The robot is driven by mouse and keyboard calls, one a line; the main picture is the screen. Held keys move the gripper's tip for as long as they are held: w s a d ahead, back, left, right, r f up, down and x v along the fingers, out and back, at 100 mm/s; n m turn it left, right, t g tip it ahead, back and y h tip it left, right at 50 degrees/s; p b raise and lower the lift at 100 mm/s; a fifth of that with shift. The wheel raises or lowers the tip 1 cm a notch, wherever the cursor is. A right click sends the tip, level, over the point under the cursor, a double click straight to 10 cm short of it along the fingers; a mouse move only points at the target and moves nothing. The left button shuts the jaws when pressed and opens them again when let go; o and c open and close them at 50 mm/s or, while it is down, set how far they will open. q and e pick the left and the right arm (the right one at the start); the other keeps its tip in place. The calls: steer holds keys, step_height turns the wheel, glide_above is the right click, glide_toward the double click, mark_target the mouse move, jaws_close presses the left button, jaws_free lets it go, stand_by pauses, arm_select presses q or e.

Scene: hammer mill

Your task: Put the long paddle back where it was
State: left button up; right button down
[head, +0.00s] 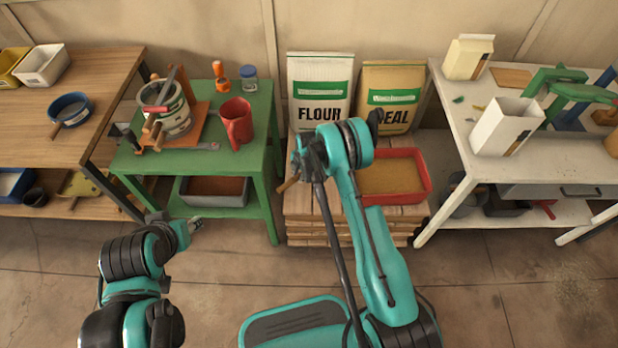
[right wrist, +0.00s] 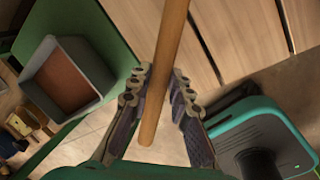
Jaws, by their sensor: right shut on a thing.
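My right gripper (right wrist: 162,105) is shut on a long, round wooden handle (right wrist: 165,75), which I take to be the long paddle. In the right wrist view the handle runs from the top edge down between the fingers, and its lower end sticks out past them. In the head view my right gripper (head: 302,162) is over the left part of the pallet, and a short wooden end (head: 288,184) shows beside it. The rest of the paddle is hidden or out of frame. My left gripper (head: 193,225) is low, in front of the green table; its fingers are too small to judge.
The green table (head: 255,110) holds a pot (head: 175,118) with utensils and a red jug (head: 236,122). A red tray (head: 424,178) and flour bag (head: 318,75) stand on the pallet (head: 300,208). A white table (head: 455,120) is at right.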

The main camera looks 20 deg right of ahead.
steer(key=b+x, duration=0.1)
steer(key=x, duration=0.1)
steer(key=s+b+x, duration=0.1)
steer(key=x, duration=0.2)
steer(key=b+x, duration=0.1)
steer(key=x, duration=0.2)
steer(key=shift+s+d+f, duration=0.25)
steer(key=shift+d+f, duration=0.1)
steer(key=shift+r, duration=0.1)
steer(key=c, duration=1.4)
jaws_free()
